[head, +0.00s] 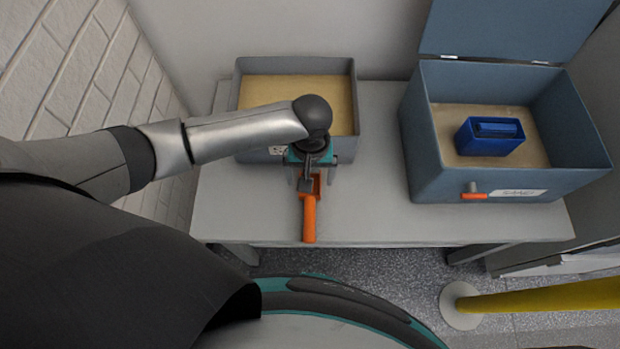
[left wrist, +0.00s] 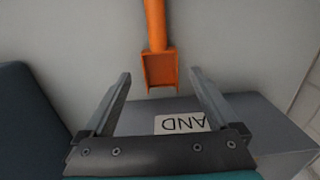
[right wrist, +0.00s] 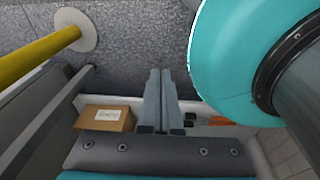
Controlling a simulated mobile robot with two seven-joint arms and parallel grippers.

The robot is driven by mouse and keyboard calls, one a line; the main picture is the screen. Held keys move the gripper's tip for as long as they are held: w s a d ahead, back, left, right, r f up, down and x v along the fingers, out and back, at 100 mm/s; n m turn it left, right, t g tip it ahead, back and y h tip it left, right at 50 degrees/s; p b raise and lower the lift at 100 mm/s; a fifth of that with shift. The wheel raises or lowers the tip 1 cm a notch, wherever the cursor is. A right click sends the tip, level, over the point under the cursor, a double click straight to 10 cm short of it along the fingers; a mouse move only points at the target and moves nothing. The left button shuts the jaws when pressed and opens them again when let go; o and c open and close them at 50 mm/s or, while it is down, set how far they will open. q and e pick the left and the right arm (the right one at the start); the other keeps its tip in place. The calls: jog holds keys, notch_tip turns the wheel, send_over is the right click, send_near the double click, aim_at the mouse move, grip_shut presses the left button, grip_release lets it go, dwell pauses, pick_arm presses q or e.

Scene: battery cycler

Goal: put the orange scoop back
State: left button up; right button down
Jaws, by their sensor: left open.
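The orange scoop (head: 309,217) lies on the grey table near its front edge, its handle toward me. It also shows in the left wrist view (left wrist: 160,68), its square pan between and just beyond the fingertips. My left gripper (head: 312,180) is open and empty, pointing down above the pan end; it hides part of the scoop in the head view. My right gripper (right wrist: 160,75) is shut and empty, away from the table over the floor.
A grey sand-filled box (head: 352,68) with a label stands behind the left gripper. A blue-grey lidded box (head: 428,165), open, holds sand and a blue battery-like block (head: 490,137). A cardboard box (right wrist: 105,118) and yellow post (right wrist: 40,52) show in the right wrist view.

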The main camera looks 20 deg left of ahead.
pick_arm(q)
notch_tip(320, 180, up, 8)
jog(key=p, duration=0.2)
jog(key=shift+f, duration=0.15)
pick_arm(e)
jog(key=shift+g+y, duration=0.3)
jog(key=shift+g, duration=0.1)
jog(key=s+a+r, duration=0.2)
jog(key=s+a, duration=0.1)
jog(key=s, duration=0.1)
jog(key=shift+r, duration=0.4)
pick_arm(q)
jog(key=shift+w, duration=0.1)
pick_arm(e)
jog(key=shift+w, duration=0.1)
jog(key=shift+d, duration=0.25)
